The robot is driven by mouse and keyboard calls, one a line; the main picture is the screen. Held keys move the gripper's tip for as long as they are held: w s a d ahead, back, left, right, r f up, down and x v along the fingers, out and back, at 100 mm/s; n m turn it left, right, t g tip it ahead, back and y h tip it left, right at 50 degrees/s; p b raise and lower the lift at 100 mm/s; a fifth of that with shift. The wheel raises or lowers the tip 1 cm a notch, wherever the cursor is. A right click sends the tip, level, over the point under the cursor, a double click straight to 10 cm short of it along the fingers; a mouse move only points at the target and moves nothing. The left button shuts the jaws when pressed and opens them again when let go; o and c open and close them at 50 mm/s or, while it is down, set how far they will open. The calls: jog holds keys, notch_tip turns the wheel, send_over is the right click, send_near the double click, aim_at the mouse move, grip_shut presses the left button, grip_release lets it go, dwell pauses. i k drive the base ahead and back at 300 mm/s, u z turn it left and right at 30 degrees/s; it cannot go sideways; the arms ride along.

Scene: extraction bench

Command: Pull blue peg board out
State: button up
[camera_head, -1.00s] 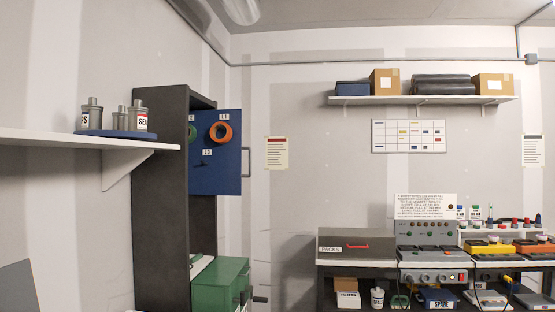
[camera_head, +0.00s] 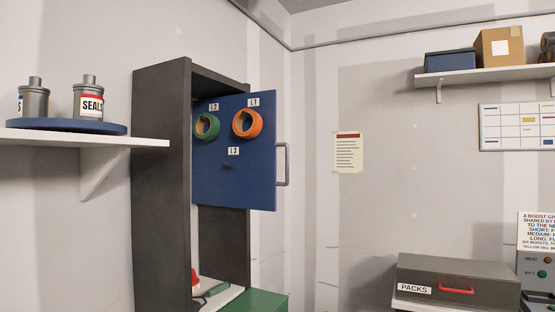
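The blue peg board (camera_head: 225,182) stands in the upper part of a tall dark cabinet (camera_head: 162,185), in the middle left of the head view. Its right part sticks out past the cabinet's side wall. A grey bar handle (camera_head: 283,164) is on its right edge. A green ring (camera_head: 207,126) hangs under label L2 and an orange ring (camera_head: 247,123) under label L1. The peg at L3 (camera_head: 228,166) is bare. My gripper is not in view.
A white shelf (camera_head: 85,138) at left holds a blue turntable (camera_head: 65,126) with grey SEALS canisters (camera_head: 88,98). A green box (camera_head: 258,301) is below the board. A grey PACKS case (camera_head: 458,281) is at lower right. The wall between shows a notice (camera_head: 348,152).

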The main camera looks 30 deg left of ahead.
aim_at(231, 170)
jog(key=u, duration=0.7)
jog(key=i, duration=0.95)
jog(key=u, duration=1.05)
